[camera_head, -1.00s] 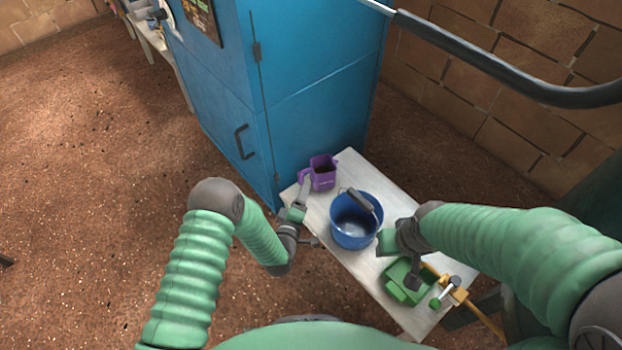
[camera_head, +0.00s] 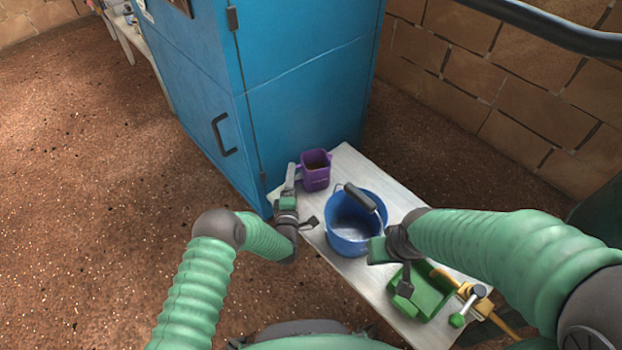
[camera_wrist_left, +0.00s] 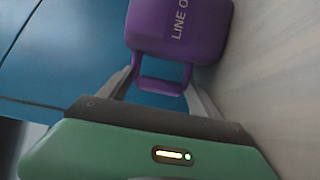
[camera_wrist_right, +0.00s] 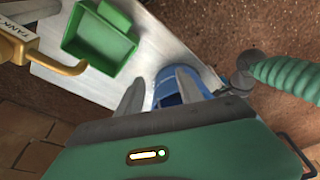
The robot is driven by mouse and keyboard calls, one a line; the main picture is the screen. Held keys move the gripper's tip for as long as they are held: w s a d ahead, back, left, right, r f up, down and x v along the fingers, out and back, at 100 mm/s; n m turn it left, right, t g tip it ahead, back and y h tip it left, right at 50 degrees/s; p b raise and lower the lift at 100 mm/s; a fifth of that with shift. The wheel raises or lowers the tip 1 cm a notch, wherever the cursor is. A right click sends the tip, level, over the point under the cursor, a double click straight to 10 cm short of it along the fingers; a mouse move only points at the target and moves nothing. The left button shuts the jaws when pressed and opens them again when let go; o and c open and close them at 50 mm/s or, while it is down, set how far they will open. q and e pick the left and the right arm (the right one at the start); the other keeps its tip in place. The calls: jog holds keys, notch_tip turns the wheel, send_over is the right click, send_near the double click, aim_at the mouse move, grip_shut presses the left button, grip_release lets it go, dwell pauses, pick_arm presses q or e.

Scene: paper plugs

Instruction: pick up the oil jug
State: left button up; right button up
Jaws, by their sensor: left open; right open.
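The oil jug (camera_head: 315,172) is a purple square-sided jug standing on the far end of the white table, close to the blue cabinet. Its handle points left toward my left gripper (camera_head: 295,183). In the left wrist view the jug (camera_wrist_left: 178,28) shows part of its lettering, and its handle (camera_wrist_left: 160,86) lies between the two open fingers of the left gripper (camera_wrist_left: 160,90), not gripped. My right gripper (camera_wrist_right: 162,95) is open and empty. In the head view it is over the table near the blue bucket, with its fingertips partly hidden.
A blue bucket (camera_head: 345,232) with a dark handle grip stands mid-table. A green tray (camera_head: 432,300) and a yellow pipe piece (camera_head: 492,310) are at the near end. The blue cabinet (camera_head: 300,95) rises directly beside the jug. The white table (camera_head: 375,285) is narrow.

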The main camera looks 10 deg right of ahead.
pick_arm(q)
jog(key=w+b, duration=0.1)
jog(key=w, duration=0.2)
jog(key=shift+d+f+b, duration=0.15)
jog(key=shift+f+b, duration=0.25)
jog(key=shift+w+r, duration=0.15)
jog(key=shift+w, duration=0.15)
jog(key=shift+r, duration=0.15)
pick_arm(e)
jog(key=x, duration=0.3)
jog(key=shift+s, duration=0.35)
pick_arm(q)
jog(key=c, duration=1.2)
